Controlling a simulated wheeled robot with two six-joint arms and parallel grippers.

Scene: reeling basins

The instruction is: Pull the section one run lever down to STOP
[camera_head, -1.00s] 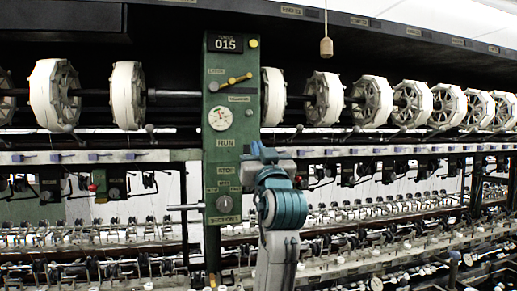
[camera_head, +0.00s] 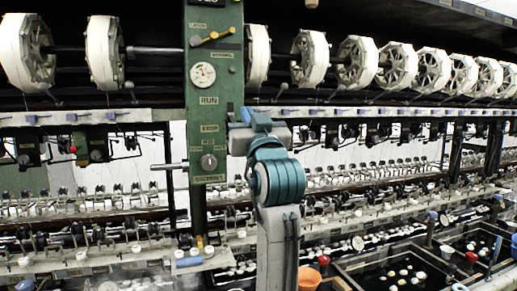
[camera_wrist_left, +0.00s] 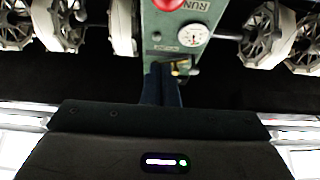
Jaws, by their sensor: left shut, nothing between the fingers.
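The green control panel (camera_head: 217,130) carries a RUN label (camera_head: 209,100) above a STOP label (camera_head: 209,128). No lever handle shows between these labels in the head view. In the left wrist view the panel (camera_wrist_left: 160,25) appears upside down. A red knob (camera_wrist_left: 168,3) is cut off by the top edge next to the RUN label (camera_wrist_left: 196,4); I cannot tell for sure that it is the run lever's. My left gripper (camera_head: 252,117) is in front of the panel's right edge, shut and empty. Its blue fingers also show in the wrist view (camera_wrist_left: 161,84). My right gripper is out of view.
A yellow handle (camera_head: 213,36) and a round gauge (camera_head: 203,74) sit higher on the panel. A round dark knob (camera_head: 208,162) and a rod (camera_head: 169,166) are low on it. White reels (camera_head: 310,57) flank the panel. Basins (camera_head: 400,270) and an orange container (camera_head: 309,278) are lower right.

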